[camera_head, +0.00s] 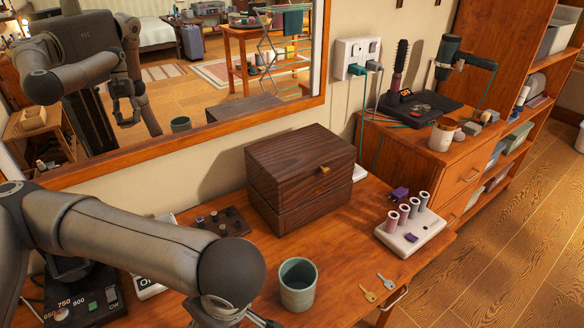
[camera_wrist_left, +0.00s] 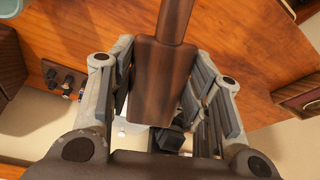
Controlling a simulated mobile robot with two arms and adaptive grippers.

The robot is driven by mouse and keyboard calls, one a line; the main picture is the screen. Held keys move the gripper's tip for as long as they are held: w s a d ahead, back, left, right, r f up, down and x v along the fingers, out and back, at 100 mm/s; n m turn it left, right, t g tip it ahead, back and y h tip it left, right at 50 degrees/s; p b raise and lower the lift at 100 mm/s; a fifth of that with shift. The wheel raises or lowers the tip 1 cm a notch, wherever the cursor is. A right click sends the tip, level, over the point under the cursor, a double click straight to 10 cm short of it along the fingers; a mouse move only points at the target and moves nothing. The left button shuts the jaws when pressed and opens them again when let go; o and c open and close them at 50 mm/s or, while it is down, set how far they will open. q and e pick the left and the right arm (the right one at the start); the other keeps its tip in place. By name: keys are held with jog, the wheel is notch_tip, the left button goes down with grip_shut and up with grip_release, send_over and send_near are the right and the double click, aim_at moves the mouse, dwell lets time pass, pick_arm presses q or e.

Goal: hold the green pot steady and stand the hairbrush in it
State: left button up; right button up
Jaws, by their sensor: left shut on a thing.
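The green pot (camera_head: 298,287) stands upright and open on the wooden dresser top, near its front edge. A bit of it shows at the top left corner of the left wrist view (camera_wrist_left: 8,9). My left gripper (camera_wrist_left: 165,85) is shut on a brown wooden thing, which I take to be the hairbrush (camera_wrist_left: 158,75). The wide part lies between the fingers and the narrower handle runs to the top of that view. Bristles are not visible. In the head view, only part of my left gripper shows at the bottom edge, left of the pot.
A dark wooden box (camera_head: 300,175) stands behind the pot. A white stand with several rollers (camera_head: 410,225) and two keys (camera_head: 377,287) lie right of it. A knobbed dark panel (camera_head: 215,222) lies behind my left arm. A mirror (camera_head: 190,75) backs the dresser.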

pick_arm(q)
jog(key=w+d+r+m+g+h+p, duration=0.25)
jog(key=r+m+g+h, duration=0.2)
jog(key=m, duration=0.75)
jog(key=w+d+r+m+g+h+p, duration=0.2)
jog(key=d+r+m+g+h+p, duration=0.3)
jog(key=m, duration=0.7)
jog(key=w+d+r+m+g+h+p, duration=0.1)
jog(key=w+d+r+m+g+h, duration=0.15)
jog(key=r+m+h, duration=0.65)
jog(key=w+d+r+n+t+h+p, duration=0.2)
jog(key=w+t+h, duration=0.1)
jog(key=w+t, duration=0.35)
notch_tip(320, 180, down, 6)
jog(key=b, duration=0.6)
jog(key=shift+a+f, duration=0.2)
jog(key=shift+f, duration=0.05)
jog(key=shift+s+t+y, duration=0.1)
jog(key=shift+t+y, duration=0.15)
